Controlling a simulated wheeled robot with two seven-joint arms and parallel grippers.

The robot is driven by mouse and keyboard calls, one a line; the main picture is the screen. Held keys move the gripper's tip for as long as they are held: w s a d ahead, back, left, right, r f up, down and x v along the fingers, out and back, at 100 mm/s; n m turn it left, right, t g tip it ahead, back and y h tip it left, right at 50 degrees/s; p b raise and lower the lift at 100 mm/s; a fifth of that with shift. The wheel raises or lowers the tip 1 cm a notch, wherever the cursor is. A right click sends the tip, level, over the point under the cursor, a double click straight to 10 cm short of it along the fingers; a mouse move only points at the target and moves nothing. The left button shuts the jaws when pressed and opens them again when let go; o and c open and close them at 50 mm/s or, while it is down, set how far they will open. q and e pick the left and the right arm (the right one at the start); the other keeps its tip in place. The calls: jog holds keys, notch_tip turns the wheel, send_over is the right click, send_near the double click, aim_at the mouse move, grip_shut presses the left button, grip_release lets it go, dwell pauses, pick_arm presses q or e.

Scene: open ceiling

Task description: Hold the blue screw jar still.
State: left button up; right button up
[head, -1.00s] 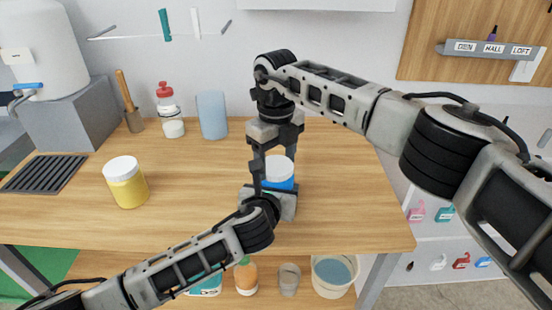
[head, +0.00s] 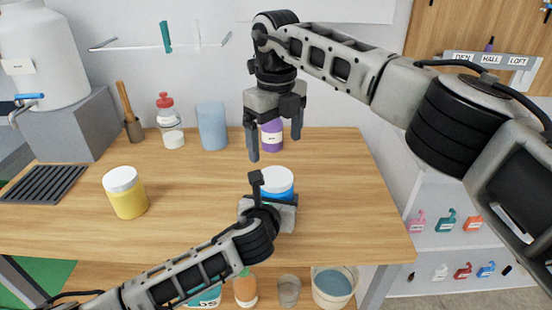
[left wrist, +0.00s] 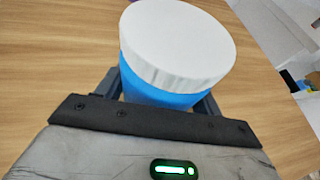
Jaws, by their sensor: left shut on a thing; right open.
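The blue screw jar (head: 277,185) with a white lid stands on the wooden table. Its lower part is hidden behind my left gripper in the head view. The jar also shows in the left wrist view (left wrist: 178,50), upright between the fingers, with the lid on it. My left gripper (head: 270,195) is shut on the jar's body, below the lid. My right gripper (head: 273,137) is open and empty, above and behind the jar, with its fingers pointing down and apart from the lid.
A yellow jar (head: 126,192) with a white lid stands to the left. A purple jar (head: 271,135) is behind my right gripper. A blue cup (head: 211,126), a red-capped bottle (head: 169,120) and a wooden-handled tool (head: 128,113) stand at the back. A black rack (head: 42,184) lies far left.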

notch_tip(320, 180, up, 4)
dwell(0.4)
pick_arm(q)
jog(key=o, duration=2)
jog(key=shift+c, duration=0.2)
jog(key=p+v, duration=0.1)
jog(key=v, duration=1.5)
pick_arm(e)
jog(key=shift+r, duration=0.5)
pick_arm(q)
jog(key=shift+s+f, duration=0.15)
jog(key=shift+f, duration=0.05)
pick_arm(e)
jog(key=shift+s, duration=0.1)
